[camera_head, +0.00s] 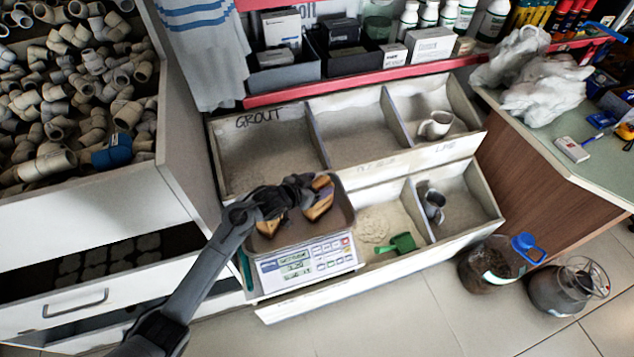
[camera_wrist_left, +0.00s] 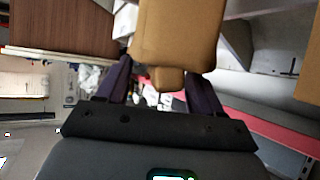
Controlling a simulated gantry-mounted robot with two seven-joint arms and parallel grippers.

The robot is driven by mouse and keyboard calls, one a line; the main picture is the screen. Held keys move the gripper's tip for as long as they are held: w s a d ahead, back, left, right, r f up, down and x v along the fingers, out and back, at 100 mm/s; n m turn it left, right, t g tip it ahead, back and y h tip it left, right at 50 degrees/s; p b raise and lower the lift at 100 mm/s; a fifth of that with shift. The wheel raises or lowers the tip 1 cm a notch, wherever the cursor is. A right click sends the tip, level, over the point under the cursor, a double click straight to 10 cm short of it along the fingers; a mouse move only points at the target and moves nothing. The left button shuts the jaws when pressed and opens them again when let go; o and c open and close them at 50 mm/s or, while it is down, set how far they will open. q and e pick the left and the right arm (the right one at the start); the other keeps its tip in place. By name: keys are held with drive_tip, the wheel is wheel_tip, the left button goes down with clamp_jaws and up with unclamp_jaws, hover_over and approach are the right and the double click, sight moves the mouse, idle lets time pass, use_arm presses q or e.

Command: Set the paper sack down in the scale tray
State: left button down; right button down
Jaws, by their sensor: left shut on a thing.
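My left gripper (camera_head: 290,199) is shut on the brown paper sack (camera_head: 320,202). It is over the scale tray (camera_head: 338,222), and the dark gripper hides the middle of the sack, so brown parts show on both sides of it. In the left wrist view the tan sack (camera_wrist_left: 185,42) sits between the two dark fingers. I cannot tell whether the sack's underside touches the tray. The scale (camera_head: 303,265) stands below the tray with its display and keypad facing front. My right gripper is not in view.
Open bins surround the scale: a grout bin (camera_head: 265,150) behind, and one with pale powder and a green scoop (camera_head: 402,243) to the right. A drawer unit with pipe fittings (camera_head: 70,90) stands left.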

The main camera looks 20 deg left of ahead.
use_arm(q)
drive_tip(key=shift+w+r, duration=0.15)
drive_tip(key=shift+r, duration=0.1)
drive_tip(key=c, duration=0.6)
unclamp_jaws()
drive_tip(key=shift+f, duration=0.3)
drive_tip(key=o, duration=0.5)
drive_tip(key=shift+r, duration=0.1)
